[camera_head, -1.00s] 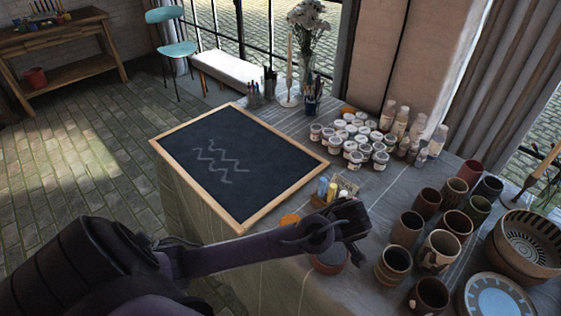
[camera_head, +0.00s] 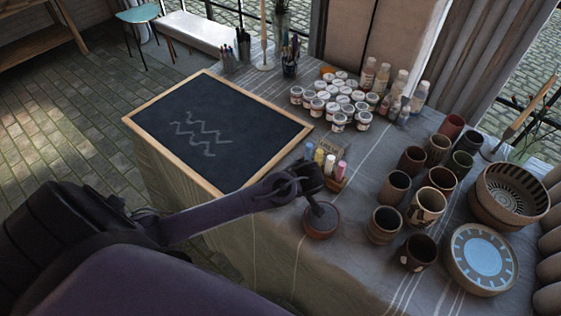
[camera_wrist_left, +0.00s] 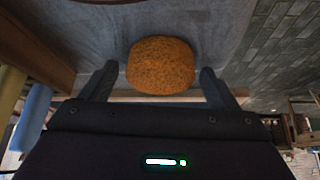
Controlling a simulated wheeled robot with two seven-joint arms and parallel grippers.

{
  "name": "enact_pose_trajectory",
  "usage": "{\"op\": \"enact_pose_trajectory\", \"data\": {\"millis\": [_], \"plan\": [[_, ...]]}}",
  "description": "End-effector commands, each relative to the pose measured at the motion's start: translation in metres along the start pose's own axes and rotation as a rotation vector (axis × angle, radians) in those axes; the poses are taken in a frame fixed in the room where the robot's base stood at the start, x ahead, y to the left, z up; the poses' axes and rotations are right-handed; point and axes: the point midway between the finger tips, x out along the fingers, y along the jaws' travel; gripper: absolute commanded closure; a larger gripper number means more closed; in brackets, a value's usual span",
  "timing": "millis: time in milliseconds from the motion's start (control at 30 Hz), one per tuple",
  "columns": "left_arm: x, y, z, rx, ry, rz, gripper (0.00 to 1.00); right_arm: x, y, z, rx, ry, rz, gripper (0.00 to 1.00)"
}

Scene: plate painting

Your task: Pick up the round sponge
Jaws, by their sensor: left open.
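The round sponge (camera_wrist_left: 160,66) is orange and rough, and lies on the grey cloth in the left wrist view. My left gripper (camera_wrist_left: 160,82) is open, with one finger on each side of the sponge and visible gaps between. The sponge is not grasped. In the head view my left arm reaches across the front table edge, and its dark wrist (camera_head: 309,178) is near the chalk box; the sponge is hidden there. My right gripper is not in view.
A framed blackboard (camera_head: 250,126) lies behind the arm. Clay cups (camera_head: 384,226), a blue-centred plate (camera_head: 481,258) and paint jars (camera_head: 338,122) occupy the table further right and back.

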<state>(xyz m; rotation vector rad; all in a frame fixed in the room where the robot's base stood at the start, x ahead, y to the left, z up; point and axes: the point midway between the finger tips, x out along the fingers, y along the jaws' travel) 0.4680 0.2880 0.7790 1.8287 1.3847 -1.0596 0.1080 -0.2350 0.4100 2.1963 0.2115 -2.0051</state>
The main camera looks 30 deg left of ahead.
Motion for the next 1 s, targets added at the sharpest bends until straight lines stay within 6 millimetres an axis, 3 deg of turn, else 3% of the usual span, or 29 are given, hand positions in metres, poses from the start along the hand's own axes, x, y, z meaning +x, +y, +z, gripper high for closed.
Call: {"op": "enact_pose_trajectory", "data": {"millis": [167,533,833,1000], "plan": [[0.0,0.0,0.0,0.0,0.0,0.0,0.19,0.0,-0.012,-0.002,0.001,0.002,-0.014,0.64],[0.0,0.0,0.0,0.0,0.0,0.0,0.65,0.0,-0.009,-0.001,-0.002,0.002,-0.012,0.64],[-0.003,0.0,-0.001,0.0,0.0,0.0,0.65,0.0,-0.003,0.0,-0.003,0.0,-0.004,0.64],[-0.015,0.001,-0.008,-0.002,0.0,0.002,0.65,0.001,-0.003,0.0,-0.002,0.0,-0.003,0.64]]}}
